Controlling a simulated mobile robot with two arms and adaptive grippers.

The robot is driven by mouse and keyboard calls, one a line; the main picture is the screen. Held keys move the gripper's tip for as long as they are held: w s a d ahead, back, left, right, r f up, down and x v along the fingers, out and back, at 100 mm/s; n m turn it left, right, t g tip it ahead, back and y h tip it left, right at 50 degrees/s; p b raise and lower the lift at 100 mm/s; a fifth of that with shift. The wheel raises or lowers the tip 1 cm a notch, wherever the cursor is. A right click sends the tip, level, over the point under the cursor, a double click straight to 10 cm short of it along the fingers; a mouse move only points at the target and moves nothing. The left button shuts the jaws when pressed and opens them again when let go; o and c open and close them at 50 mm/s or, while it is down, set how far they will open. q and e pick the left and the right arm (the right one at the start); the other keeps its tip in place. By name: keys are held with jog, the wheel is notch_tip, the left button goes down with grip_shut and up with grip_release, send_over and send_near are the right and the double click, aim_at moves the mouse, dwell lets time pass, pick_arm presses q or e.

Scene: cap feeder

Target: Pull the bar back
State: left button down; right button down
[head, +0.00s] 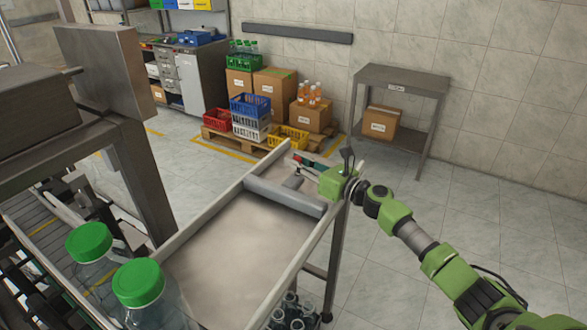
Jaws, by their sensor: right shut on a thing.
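The bar (272,194) is a thick grey cylinder lying across the far part of a metal tray (225,262). A short grey handle (293,181) stands out from its far side. My right gripper (299,170) is at this handle, at the far right end of the tray, with its green arm coming in from the right. It is shut on the handle, though the fingertips are small and hard to make out. My left gripper is not in view.
Two clear jars with green lids (138,283) stand at the tray's near left. A conveyor (38,222) and grey machine frame (135,170) border the left side. Bottles (294,311) sit below the tray's right edge. Open floor lies to the right.

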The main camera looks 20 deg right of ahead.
jog(key=shift+d+r, duration=0.15)
jog(key=shift+d, duration=0.05)
jog(key=c, duration=2.1)
grip_release()
jog(key=shift+w, duration=0.1)
jog(key=o, duration=0.3)
jog(key=shift+w, duration=0.1)
jog(key=shift+s+d, duration=0.1)
jog(key=shift+s, duration=0.3)
jog(key=v, duration=1.1)
jog(key=shift+s+d, duration=0.1)
jog(key=shift+d, duration=0.05)
